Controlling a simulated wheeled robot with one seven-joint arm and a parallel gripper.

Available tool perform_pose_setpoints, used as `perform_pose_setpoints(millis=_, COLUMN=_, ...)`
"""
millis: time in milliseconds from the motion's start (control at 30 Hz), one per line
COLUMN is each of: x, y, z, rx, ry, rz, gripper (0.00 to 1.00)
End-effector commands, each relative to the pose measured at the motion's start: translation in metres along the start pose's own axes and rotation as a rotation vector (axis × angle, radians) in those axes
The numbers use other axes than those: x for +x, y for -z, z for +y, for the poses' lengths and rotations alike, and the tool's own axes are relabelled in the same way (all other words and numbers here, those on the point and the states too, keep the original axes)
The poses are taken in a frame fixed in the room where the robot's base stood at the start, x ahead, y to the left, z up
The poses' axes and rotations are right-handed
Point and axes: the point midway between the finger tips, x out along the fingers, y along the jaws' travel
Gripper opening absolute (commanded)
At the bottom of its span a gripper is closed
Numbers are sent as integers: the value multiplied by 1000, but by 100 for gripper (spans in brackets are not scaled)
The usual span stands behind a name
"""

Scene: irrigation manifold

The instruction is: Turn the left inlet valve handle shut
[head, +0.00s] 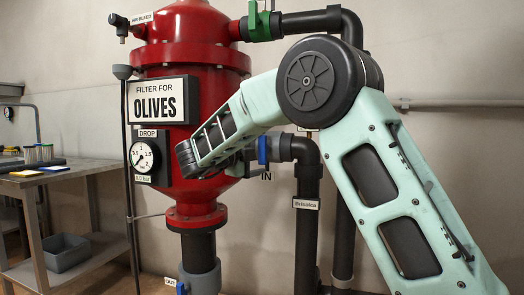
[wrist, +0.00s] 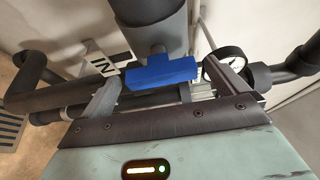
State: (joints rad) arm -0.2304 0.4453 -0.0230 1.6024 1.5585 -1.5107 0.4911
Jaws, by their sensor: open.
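One blue valve handle (head: 263,150) shows on the pipe beside the red filter tank, just above an IN label (head: 266,176). I cannot tell from the pictures whether it is the left inlet valve. In the wrist view a blue handle (wrist: 160,73) is a short bar on a stem, lying left to right in front of a dark grey pipe, with an IN tag (wrist: 103,66) to its left. My gripper (wrist: 170,80) is open, with its fingers on either side of this handle. Contact is not clear.
The red filter tank (head: 190,53) bears an olives sign and a gauge (head: 145,156). A green handle (head: 265,27) is on the upper pipe, and another blue handle (head: 181,288) is near the OUT label. A grey pipe (head: 307,230) labelled Brisolca stands close to my arm. A workbench (head: 65,172) is at left.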

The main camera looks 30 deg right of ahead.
Motion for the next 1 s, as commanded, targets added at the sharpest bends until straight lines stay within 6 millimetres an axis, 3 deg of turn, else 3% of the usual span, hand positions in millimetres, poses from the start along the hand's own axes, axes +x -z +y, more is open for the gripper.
perform_pose_setpoints(millis=400, x=-98, y=-1, z=-1, rx=-2, ry=-1, rz=-6, gripper=98)
perform_pose_setpoints(millis=600, x=-135, y=0, z=-1, rx=-1, ry=-1, rz=-4, gripper=98)
perform_pose_setpoints(millis=800, x=-153, y=0, z=0, rx=-1, ry=-1, rz=-3, gripper=98)
perform_pose_setpoints(millis=1000, x=-156, y=0, z=1, rx=0, ry=-1, rz=-2, gripper=98)
